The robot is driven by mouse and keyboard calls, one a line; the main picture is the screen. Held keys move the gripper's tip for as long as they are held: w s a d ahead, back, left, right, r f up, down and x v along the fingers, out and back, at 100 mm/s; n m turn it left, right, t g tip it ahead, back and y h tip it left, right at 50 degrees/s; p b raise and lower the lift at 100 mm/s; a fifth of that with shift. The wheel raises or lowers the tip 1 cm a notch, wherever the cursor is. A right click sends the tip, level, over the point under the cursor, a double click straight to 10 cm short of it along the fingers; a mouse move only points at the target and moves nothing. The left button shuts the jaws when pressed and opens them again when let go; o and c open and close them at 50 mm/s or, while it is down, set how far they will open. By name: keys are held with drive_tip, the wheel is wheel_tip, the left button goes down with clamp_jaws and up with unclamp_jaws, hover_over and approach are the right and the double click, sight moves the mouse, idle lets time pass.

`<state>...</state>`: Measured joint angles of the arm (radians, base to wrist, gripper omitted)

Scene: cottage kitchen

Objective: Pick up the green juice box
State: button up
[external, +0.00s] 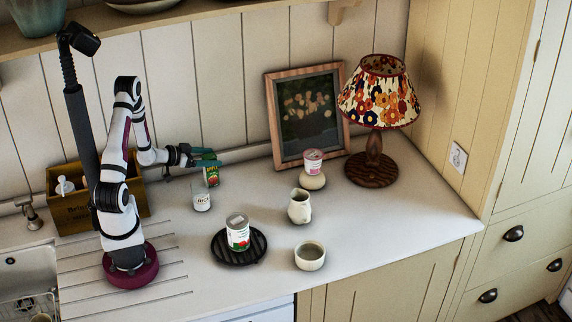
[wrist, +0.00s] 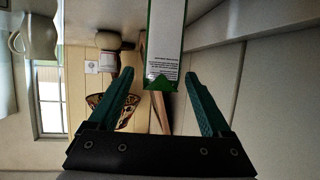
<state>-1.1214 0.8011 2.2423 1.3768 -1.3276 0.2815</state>
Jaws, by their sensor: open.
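The fingers are apart, with a visible gap on each side of the box. Whether the box is fully between them in depth is unclear.
A wooden crate (external: 75,212) is to the left. A can sits on a black trivet (external: 225,252); a jug (external: 299,207), a bowl (external: 309,256) and a lamp (external: 376,155) stand to the right. Free counter lies between them.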

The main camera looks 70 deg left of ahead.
wheel_tip(320, 180, down, 2)
drive_tip(key=shift+f, duration=0.15)
drive_tip(key=x, duration=0.3)
clamp_jaws()
